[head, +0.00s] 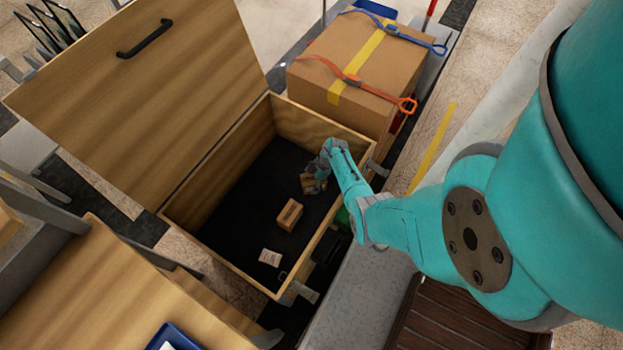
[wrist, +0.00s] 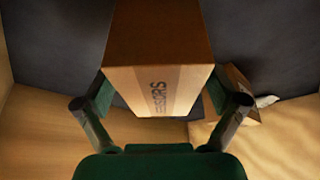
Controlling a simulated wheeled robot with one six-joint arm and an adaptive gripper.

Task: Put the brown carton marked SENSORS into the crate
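The brown carton marked SENSORS (wrist: 158,88) is between the two fingers of my gripper (wrist: 160,97) in the wrist view, with a finger pad against each side. In the head view my gripper (head: 318,172) reaches down inside the wooden crate (head: 222,160), near its right wall, and the carton (head: 313,184) shows just below it, partly covered. The crate's lid stands open and its floor is dark. I cannot tell whether the carton touches the floor.
A second small brown carton (head: 290,214) and a white packet (head: 270,257) lie on the crate floor. A large strapped carton (head: 360,65) stands beyond the crate's far wall. A wooden table (head: 110,280) is at lower left. The crate floor's left part is clear.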

